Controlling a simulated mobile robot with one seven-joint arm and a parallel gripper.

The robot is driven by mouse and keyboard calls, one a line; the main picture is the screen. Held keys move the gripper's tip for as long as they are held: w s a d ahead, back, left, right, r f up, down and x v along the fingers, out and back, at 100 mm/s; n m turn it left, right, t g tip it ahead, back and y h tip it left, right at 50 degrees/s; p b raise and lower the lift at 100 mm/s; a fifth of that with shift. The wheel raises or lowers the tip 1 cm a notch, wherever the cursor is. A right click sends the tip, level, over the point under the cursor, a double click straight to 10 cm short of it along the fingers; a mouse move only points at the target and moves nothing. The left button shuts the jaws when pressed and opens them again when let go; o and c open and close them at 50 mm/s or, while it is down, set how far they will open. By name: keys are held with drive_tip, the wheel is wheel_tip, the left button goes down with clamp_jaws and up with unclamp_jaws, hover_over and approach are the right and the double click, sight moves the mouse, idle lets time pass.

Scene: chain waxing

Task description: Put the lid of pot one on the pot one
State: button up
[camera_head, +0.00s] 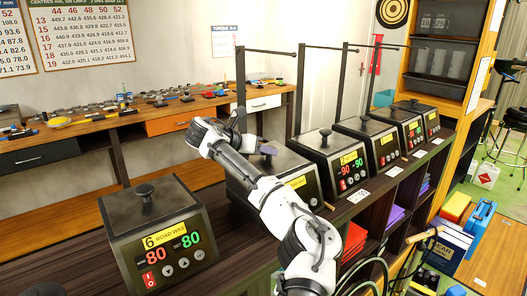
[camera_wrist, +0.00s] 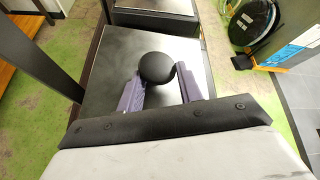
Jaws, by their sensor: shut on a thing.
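My gripper (camera_head: 267,150) is over the second wax pot (camera_head: 303,181) from the left, which my arm partly covers. In the wrist view, the purple fingers of my gripper (camera_wrist: 159,78) are closed on both sides of a round black knob (camera_wrist: 157,68). The knob stands on a square, dark metal lid (camera_wrist: 105,72). I cannot tell whether this lid rests on its pot or is raised. The number on this pot is not readable, and I cannot tell which pot is pot one.
A pot labelled 6 (camera_head: 165,240) stands at the left with its lid on. Several more knobbed pots (camera_head: 340,165) run to the right, close together. Dark upright posts (camera_head: 240,80) rise behind them. A back bench (camera_head: 150,115) holds tools.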

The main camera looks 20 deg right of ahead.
drive_tip(key=o, duration=1.2)
drive_tip(key=shift+f, duration=0.1)
drive_tip(key=shift+o, duration=0.4)
drive_tip(key=shift+a, duration=0.1)
